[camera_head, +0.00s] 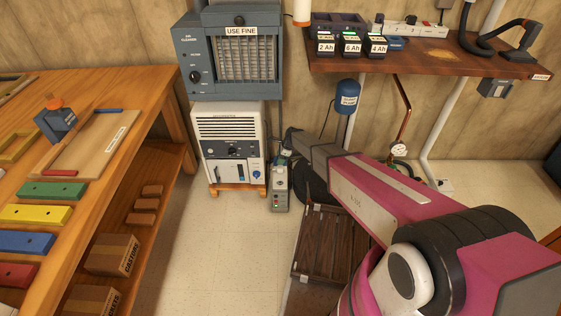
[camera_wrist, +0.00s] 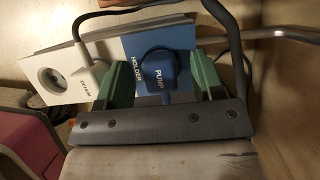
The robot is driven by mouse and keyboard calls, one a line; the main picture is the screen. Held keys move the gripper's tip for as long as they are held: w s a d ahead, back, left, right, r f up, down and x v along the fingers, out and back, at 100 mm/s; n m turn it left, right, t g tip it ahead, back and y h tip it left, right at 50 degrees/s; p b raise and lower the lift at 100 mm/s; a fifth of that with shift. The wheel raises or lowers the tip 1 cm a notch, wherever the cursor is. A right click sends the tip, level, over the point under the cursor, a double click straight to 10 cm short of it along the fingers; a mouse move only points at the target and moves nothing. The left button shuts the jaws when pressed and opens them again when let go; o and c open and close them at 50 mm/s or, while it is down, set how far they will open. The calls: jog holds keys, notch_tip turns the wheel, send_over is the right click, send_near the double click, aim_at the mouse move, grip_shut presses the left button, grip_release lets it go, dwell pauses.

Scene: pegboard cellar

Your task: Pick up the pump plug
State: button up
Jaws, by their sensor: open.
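The blue pump plug (camera_wrist: 157,68), lettered PUMP, sits against a blue panel lettered HOLDER (camera_wrist: 133,50) in the wrist view. My gripper (camera_wrist: 164,72) is open, with one green finger on each side of the plug. Whether either finger touches it I cannot tell. In the head view my gripper (camera_head: 296,142) is at the far end of my pink arm, by the white appliance, and the plug cannot be made out there.
Left of the holder, a white plug (camera_wrist: 84,82) with a grey cable sits beside a round socket (camera_wrist: 50,77). A dark cable (camera_wrist: 232,30) runs close by on the right. A white appliance (camera_head: 229,142) and narrow grey unit (camera_head: 280,187) stand nearby. A wooden crate (camera_head: 322,245) lies below my arm.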

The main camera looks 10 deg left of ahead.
jog(key=c, duration=1.1)
jog(key=shift+r, duration=0.65)
notch_tip(320, 180, up, 2)
jog(key=shift+r, duration=0.15)
jog(key=w+d, duration=0.4)
jog(key=d, duration=1.3)
jog(key=shift+w+d, duration=0.15)
jog(key=shift+d, duration=0.1)
jog(key=shift+r, duration=0.15)
jog(key=shift+r, duration=1)
